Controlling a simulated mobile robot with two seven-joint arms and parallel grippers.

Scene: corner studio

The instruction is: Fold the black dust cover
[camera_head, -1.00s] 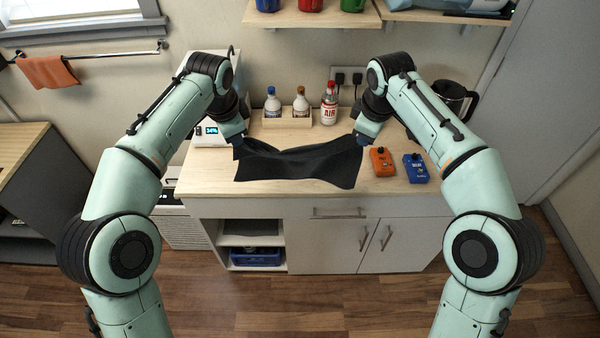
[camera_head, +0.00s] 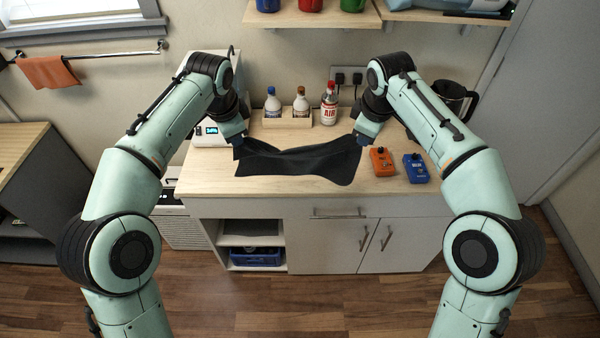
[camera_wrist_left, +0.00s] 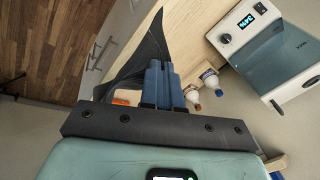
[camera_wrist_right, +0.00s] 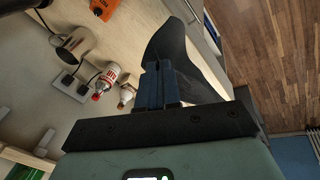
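The black dust cover (camera_head: 300,165) hangs between my two grippers over the wooden counter (camera_head: 215,180). Its upper edge sags in the middle, and its lower part lies on or near the counter top. My left gripper (camera_head: 238,138) holds its upper left corner; in the left wrist view the blue fingers (camera_wrist_left: 163,82) are closed together with the black cloth (camera_wrist_left: 140,62) beside them. My right gripper (camera_head: 359,139) holds its upper right corner; in the right wrist view the blue fingers (camera_wrist_right: 160,84) are closed with the cloth (camera_wrist_right: 172,45) beyond them.
An orange pedal (camera_head: 382,161) and a blue pedal (camera_head: 416,168) lie right of the cover. A bottle tray (camera_head: 287,121) and a red-and-white AIR bottle (camera_head: 329,104) stand behind.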

